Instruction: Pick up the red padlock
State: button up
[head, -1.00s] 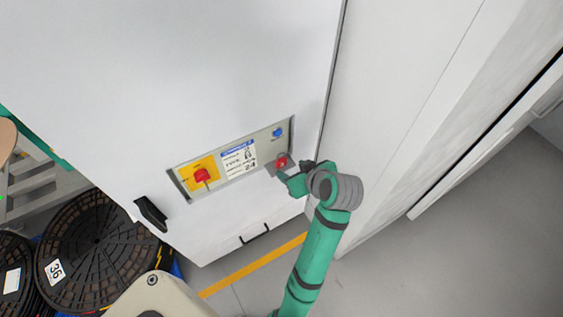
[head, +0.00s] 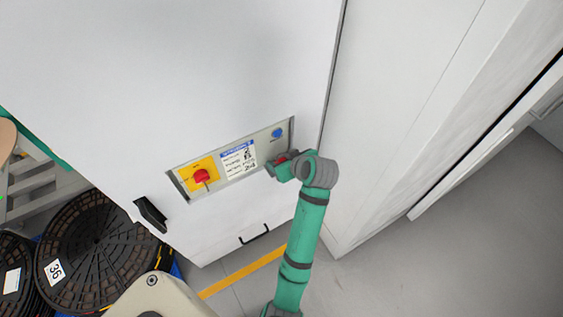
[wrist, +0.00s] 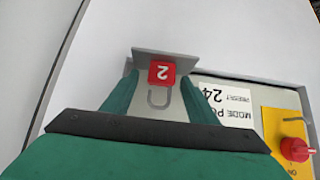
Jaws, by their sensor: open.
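The red padlock (wrist: 162,73) carries a white 2 and has a grey shackle. In the wrist view it lies against a small grey shelf or bracket (wrist: 165,54) on the panel. In the head view only a bit of red (head: 281,159) shows beside my gripper. My gripper (wrist: 160,88) is open, with one green finger on each side of the padlock in the wrist view. I cannot tell whether the fingers touch it. In the head view my gripper (head: 279,164) is at the right end of the panel, and the wrist partly hides the padlock.
A grey panel (head: 262,148) on the white cabinet (head: 240,70) holds a red rotary switch (head: 201,176) on a yellow plate, a label (head: 239,160) and a blue button (head: 278,133). A black handle (head: 151,214) sits at left. Black reels (head: 97,240) stand at lower left.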

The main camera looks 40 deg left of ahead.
jog(key=shift+w+a+f, duration=0.15)
jog(key=shift+a+f, duration=0.05)
jog(key=shift+f, duration=0.15)
jog(key=shift+a, duration=0.1)
jog(key=shift+s, duration=0.25)
jog(key=c, duration=1.2)
jog(key=shift+o, duration=0.2)
jog(key=shift+w+r, duration=0.1)
jog(key=shift+r, duration=0.05)
